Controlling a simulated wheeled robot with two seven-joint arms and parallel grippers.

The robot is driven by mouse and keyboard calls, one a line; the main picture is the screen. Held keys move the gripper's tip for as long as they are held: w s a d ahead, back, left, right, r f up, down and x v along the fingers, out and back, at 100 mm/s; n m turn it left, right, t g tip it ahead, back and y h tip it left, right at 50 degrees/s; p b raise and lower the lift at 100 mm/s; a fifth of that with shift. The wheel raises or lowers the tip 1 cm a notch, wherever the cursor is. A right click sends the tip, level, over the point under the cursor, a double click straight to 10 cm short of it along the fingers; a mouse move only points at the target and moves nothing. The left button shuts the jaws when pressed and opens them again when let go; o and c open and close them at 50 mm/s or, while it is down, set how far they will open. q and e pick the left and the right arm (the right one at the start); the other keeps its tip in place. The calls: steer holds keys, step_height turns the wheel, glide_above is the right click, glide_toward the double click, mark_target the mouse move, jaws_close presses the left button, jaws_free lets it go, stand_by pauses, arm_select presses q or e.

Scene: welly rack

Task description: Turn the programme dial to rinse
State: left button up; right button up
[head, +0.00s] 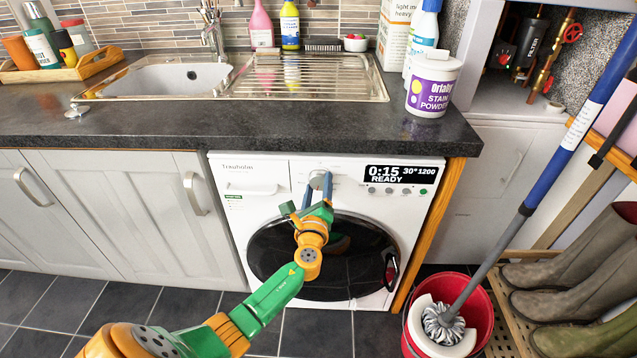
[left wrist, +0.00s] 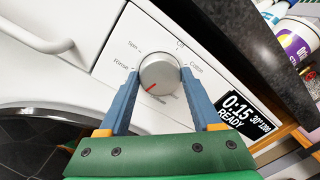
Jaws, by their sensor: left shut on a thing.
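The programme dial (left wrist: 160,70) is a round silver knob on the white washing machine's (head: 225,165) front panel. My left gripper (left wrist: 160,78) is shut on the dial, one blue finger on each side. In the head view the gripper (head: 318,188) reaches the panel from below. The display (head: 400,174) reads 0:15, READY, 30° 1200. My right gripper is not in view.
The dark worktop (head: 240,118) overhangs just above the panel. The detergent drawer (head: 252,188) is left of the dial. A red bucket (head: 480,315) with a mop (head: 490,255) stands on the floor at right, beside boots (head: 560,270). A stain powder tub (head: 432,85) sits on the worktop.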

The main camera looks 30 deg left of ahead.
arm_select(q)
steer(key=m+p, duration=0.2)
steer(key=m, duration=0.2)
steer(key=shift+r+m, duration=0.15)
steer(key=shift+m, duration=0.15)
steer(key=m+p, duration=0.2)
steer(key=m, duration=0.2)
steer(key=shift+m, duration=0.3)
steer(key=o, duration=1.4)
steer(key=shift+c, duration=0.2)
steer(key=p+v, duration=0.2)
steer(key=v, duration=0.5)
steer(key=shift+s, duration=0.1)
